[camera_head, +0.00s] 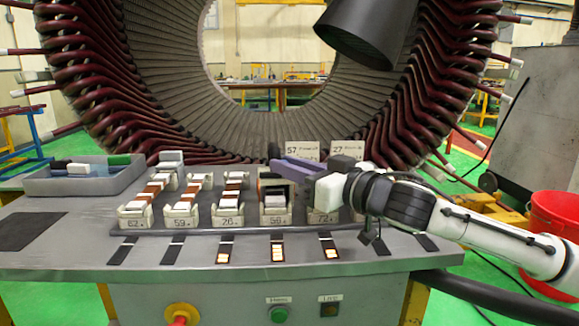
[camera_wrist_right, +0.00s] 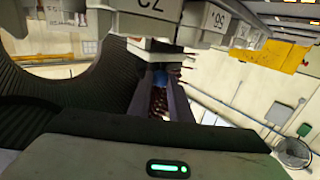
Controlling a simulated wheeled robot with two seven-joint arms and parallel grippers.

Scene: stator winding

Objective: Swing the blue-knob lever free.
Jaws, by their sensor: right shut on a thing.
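The blue knob (camera_wrist_right: 158,78) of the lever shows small in the right wrist view, between the far ends of my two gripper fingers. My right gripper (camera_head: 281,164) reaches in from the right over the row of numbered holders, and its purple-grey fingers point left. It also shows in the right wrist view (camera_wrist_right: 158,86), shut on the blue knob. The lever's arm is hidden, and I cannot make out the knob in the head view. My left gripper is not in view.
The large stator ring (camera_head: 130,85) stands behind the bench (camera_head: 75,255). Numbered holders, such as holder 59 (camera_head: 181,221), stand in a row under my right arm. A grey tray (camera_head: 85,185) is at the left, and a red bucket (camera_head: 553,220) at the right.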

